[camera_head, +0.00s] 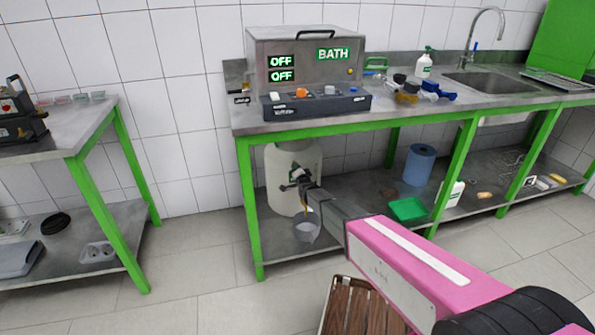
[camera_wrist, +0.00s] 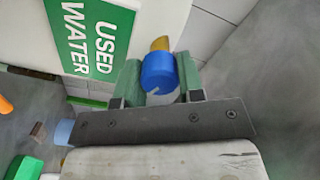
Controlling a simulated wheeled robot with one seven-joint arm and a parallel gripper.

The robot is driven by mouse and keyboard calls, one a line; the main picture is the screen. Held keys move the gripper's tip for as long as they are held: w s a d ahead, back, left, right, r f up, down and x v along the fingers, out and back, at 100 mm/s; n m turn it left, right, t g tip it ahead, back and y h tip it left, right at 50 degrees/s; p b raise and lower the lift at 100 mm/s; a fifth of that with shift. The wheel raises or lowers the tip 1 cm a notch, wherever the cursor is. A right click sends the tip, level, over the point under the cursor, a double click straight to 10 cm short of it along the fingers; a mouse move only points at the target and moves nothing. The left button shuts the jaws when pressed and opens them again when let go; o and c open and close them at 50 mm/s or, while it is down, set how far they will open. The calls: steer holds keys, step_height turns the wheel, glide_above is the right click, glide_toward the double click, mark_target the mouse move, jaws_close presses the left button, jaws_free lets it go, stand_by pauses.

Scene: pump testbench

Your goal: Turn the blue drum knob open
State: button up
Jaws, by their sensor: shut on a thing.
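The blue drum knob (camera_wrist: 158,72) sits between the two green fingers of my gripper (camera_wrist: 159,80) in the wrist view. The fingers are closed on its sides. A brass-coloured piece (camera_wrist: 160,44) shows just beyond the knob. The white drum (camera_head: 289,200) stands on the lower shelf under the bench in the head view; its green label in the wrist view (camera_wrist: 88,38) reads USED WATER. In the head view my gripper (camera_head: 303,187) reaches the drum's front, and the knob cannot be made out there. A pale cup (camera_head: 306,229) is below the gripper.
Green bench legs (camera_head: 250,205) stand left of the drum and further right. A blue roll (camera_head: 419,165) and a green tray (camera_head: 407,209) are on the same shelf. A wooden slatted item (camera_head: 352,307) is on the floor below my arm. A bath unit (camera_head: 305,70) stands above.

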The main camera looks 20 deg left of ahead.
steer(key=shift+f+m, duration=0.1)
steer(key=shift+m, duration=0.7)
steer(key=o, duration=0.9)
steer(key=v, duration=1)
steer(key=shift+s+d, duration=0.15)
steer(key=shift+s, duration=0.2)
